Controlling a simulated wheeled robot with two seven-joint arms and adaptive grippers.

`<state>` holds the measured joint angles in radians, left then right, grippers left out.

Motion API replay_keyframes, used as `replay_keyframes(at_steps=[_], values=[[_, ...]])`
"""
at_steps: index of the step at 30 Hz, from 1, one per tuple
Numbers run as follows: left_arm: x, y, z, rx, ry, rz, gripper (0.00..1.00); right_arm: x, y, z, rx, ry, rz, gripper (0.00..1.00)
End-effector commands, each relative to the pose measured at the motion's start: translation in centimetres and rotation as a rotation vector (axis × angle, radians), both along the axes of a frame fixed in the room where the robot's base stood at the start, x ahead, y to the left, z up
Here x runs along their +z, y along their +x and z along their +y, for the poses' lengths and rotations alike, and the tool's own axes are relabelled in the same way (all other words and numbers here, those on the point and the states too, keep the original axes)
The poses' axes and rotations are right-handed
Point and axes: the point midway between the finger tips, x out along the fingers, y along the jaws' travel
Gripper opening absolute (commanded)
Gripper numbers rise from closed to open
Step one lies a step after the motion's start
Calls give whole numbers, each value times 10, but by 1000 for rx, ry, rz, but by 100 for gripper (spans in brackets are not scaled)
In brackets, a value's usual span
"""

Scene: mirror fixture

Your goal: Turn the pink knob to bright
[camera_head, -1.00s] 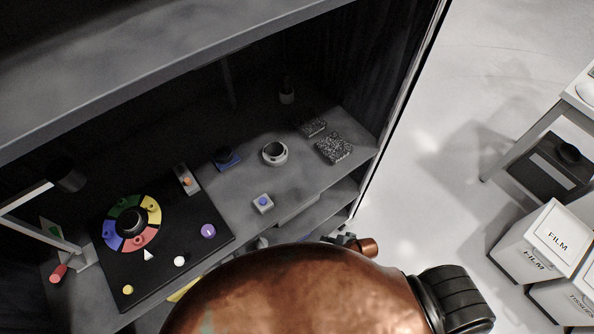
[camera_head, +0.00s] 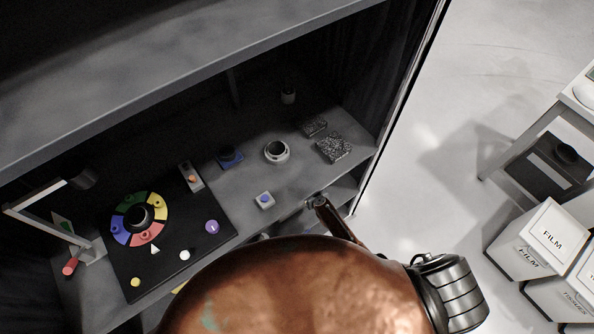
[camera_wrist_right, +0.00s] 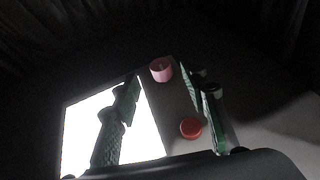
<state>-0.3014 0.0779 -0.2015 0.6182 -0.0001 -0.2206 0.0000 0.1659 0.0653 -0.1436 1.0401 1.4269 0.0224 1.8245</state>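The pink knob (camera_wrist_right: 161,69) shows in the right wrist view, at the upper part of a grey plate. A round red-orange button (camera_wrist_right: 190,128) sits lower on the same plate. My right gripper (camera_wrist_right: 164,86) is open. Its two green, ribbed fingers stand apart on either side of the plate, with the knob seen between and just beyond their tips. I see no contact with the knob. In the head view I cannot make out the pink knob, and neither gripper shows clearly.
The head view shows a shelf with a dark control board holding a coloured ring (camera_head: 145,234) and a purple knob (camera_head: 212,227). A lamp (camera_head: 50,235) stands at left. A blue-button box (camera_head: 264,200) and a grey cup (camera_head: 277,151) stand right of the board. A bright white panel (camera_wrist_right: 85,130) shows in the wrist view.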

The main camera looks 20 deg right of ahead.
Motion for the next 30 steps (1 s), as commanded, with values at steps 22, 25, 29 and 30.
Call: replay_keyframes(at_steps=[22,25,29,30], values=[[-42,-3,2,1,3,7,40,-26,63,8,4,-6,-2,40],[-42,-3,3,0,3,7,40,-26,63,8,5,-6,-1,39],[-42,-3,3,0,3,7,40,-26,63,8,5,-6,-1,30],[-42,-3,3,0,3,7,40,-26,63,8,5,-6,-1,28]])
